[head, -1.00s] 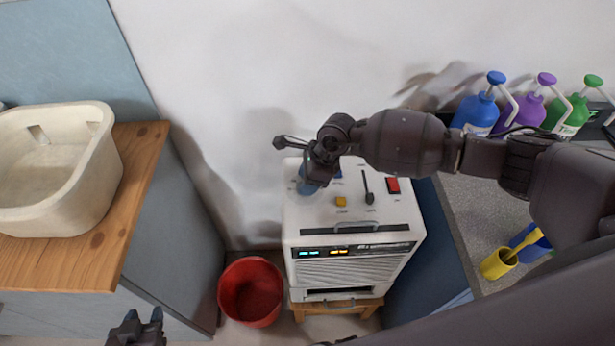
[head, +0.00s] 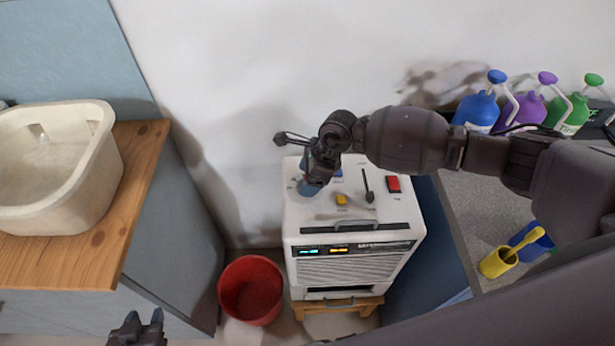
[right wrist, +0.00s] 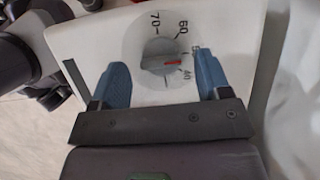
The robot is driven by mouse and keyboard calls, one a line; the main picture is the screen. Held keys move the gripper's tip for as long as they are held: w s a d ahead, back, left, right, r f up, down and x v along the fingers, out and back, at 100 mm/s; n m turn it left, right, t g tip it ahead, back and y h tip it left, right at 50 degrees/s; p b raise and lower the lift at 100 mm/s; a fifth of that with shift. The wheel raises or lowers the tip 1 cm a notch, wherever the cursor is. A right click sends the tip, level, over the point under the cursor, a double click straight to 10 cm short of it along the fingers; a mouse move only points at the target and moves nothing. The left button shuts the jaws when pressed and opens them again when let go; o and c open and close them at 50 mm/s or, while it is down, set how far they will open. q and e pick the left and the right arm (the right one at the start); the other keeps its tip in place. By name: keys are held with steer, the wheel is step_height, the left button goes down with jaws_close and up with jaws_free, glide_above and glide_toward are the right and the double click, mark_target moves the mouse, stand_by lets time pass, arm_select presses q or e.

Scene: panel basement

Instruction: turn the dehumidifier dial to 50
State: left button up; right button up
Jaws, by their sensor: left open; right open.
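The white dehumidifier (head: 350,273) stands with its control panel facing up. Its grey round dial (right wrist: 158,60) shows in the right wrist view, with 70, 60 and 40 readable around it. The mark between 60 and 40 is partly hidden by a finger. The dial's red pointer (right wrist: 172,62) points right, just on the 60 side of 40. My right gripper (right wrist: 162,83) is open, with blue fingers on both sides of the dial and visible gaps. In the head view my right gripper (head: 310,184) covers the dial. My left gripper (head: 138,325) is open and empty at the bottom.
A red switch (head: 393,184), a yellow button (head: 341,199) and a black lever (head: 367,185) share the panel. A red bucket (head: 250,291) stands left of the unit. A basin (head: 75,190) sits on the wooden counter; several spray bottles (head: 476,112) stand at right.

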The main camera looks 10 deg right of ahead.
arm_select(q)
steer(key=shift+w+r, duration=0.25)
steer(key=shift+w, duration=0.05)
arm_select(e)
steer(key=v, duration=1)
steer(key=shift+r, duration=0.15)
arm_select(q)
steer(key=shift+s+f, duration=0.1)
steer(key=shift+s, duration=0.1)
